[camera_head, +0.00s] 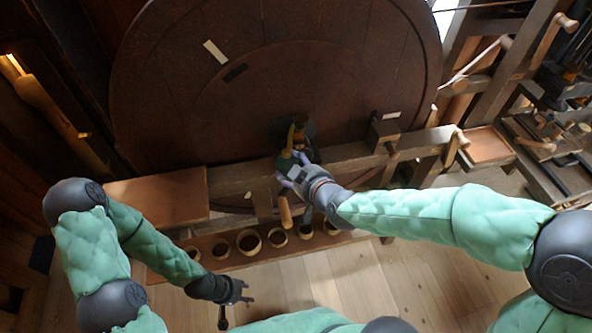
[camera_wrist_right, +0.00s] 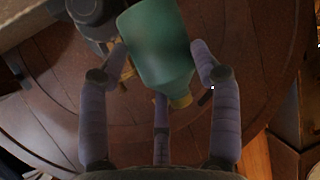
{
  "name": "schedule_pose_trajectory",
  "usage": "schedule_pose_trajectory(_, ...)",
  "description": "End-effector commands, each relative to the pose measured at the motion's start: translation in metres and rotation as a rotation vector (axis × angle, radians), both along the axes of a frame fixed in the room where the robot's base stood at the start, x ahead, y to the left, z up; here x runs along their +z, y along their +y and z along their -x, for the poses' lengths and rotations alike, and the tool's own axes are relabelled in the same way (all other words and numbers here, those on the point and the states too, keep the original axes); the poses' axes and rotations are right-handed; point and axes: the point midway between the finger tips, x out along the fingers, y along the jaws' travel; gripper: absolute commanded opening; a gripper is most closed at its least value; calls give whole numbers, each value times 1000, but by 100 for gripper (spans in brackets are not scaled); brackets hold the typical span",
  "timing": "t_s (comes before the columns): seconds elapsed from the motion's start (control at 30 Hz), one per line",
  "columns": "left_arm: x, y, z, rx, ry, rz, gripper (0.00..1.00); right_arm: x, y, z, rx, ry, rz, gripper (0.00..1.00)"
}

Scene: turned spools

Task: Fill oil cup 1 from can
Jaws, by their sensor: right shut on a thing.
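A green oil can (camera_head: 287,163) is in my right gripper (camera_head: 290,168), at the beam in front of the big wheel's hub. A yellowish spout-like piece (camera_head: 291,135) shows just above it. Which part is oil cup 1 I cannot tell; the hub area is partly hidden by the can and hand. My left gripper (camera_head: 236,308) is low in front, fingers spread and empty.
The large dark wooden wheel (camera_head: 180,90) fills the back. A wooden board (camera_head: 160,197) lies at the left and a small tray (camera_head: 486,145) at the right. The plank floor (camera_head: 350,285) in front is clear.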

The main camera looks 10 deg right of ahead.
Motion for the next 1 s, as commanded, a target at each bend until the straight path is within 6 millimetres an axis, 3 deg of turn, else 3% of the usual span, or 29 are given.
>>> schedule_pose_trajectory(0.1, 12, 0, 0, 0, 0, 0, 40, 10, -4, -7, -4, 59, -28, 20)
schedule_pose_trajectory(0.5, -1, 0, 0, 0, 0, 0, 40, 22, -13, -26, -5, 290, -137, 19)
schedule_pose_trajectory(1.0, 41, 0, 0, 0, 0, 0, 40, 43, -21, -43, -6, 564, -263, 18)
